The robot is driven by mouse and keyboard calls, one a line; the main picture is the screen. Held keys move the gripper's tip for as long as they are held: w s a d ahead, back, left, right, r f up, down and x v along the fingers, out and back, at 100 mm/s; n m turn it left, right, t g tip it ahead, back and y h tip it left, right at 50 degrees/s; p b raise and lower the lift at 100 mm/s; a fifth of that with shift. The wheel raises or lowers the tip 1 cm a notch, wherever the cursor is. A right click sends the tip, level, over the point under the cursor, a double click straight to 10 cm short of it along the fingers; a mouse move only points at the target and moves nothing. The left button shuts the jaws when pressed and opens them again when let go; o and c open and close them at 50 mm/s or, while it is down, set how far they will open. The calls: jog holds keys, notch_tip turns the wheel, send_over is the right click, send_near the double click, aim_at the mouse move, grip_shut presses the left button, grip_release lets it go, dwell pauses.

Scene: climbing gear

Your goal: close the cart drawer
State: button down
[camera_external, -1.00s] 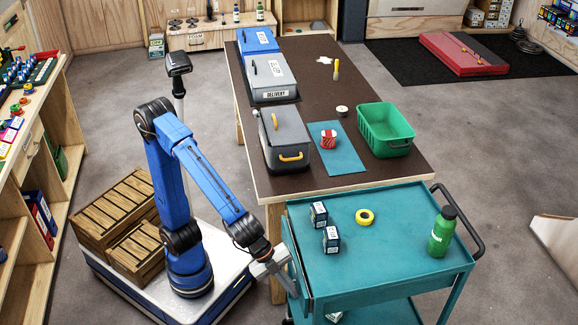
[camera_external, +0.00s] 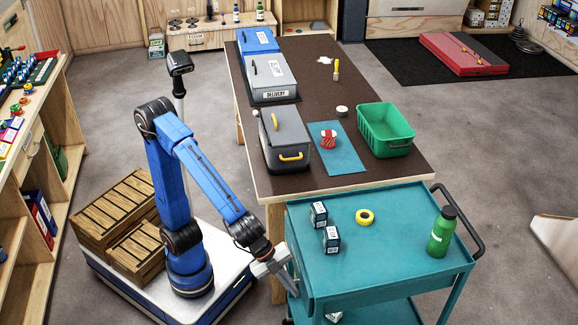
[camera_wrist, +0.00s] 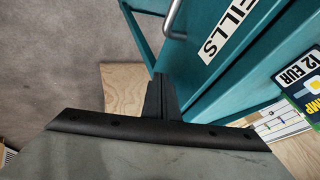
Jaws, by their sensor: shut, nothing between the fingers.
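The teal cart (camera_external: 390,272) stands at the lower right in the outside view. Its drawer front (camera_external: 298,262) is on the side facing my arm and looks nearly flush with the cart; how far it stands out I cannot tell. In the wrist view the teal drawer front (camera_wrist: 200,75) carries a white label ending in "FILLS" (camera_wrist: 228,28) and a metal handle (camera_wrist: 172,18). My gripper (camera_external: 294,289) is shut and empty, low beside the drawer front. In the wrist view its fingertips (camera_wrist: 160,85) are together by the teal panel; contact is unclear.
Small dark boxes (camera_external: 331,239), yellow tape (camera_external: 365,216) and a green bottle (camera_external: 440,232) stand on the cart top. The dark-topped table (camera_external: 365,172) is behind the cart.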

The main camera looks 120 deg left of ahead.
jog(key=s+d+f+v, duration=0.1)
jog(key=d+v, duration=0.1)
jog(key=v, duration=0.9)
jog(key=s+a+f+n+g, duration=0.1)
jog(key=s+a+f+n, duration=0.1)
jog(key=s, duration=0.8)
jog(key=s+a+f+n, duration=0.3)
jog(key=s+a+f, duration=0.2)
jog(key=s, duration=0.5)
jog(key=s+a+f+n+g+h, duration=0.1)
jog(key=s+a+f+n, duration=0.1)
jog(key=s, duration=0.8)
jog(key=shift+s+a+f+n+g, duration=0.35)
jog(key=shift+a+f, duration=0.3)
jog(key=shift+a, duration=0.25)
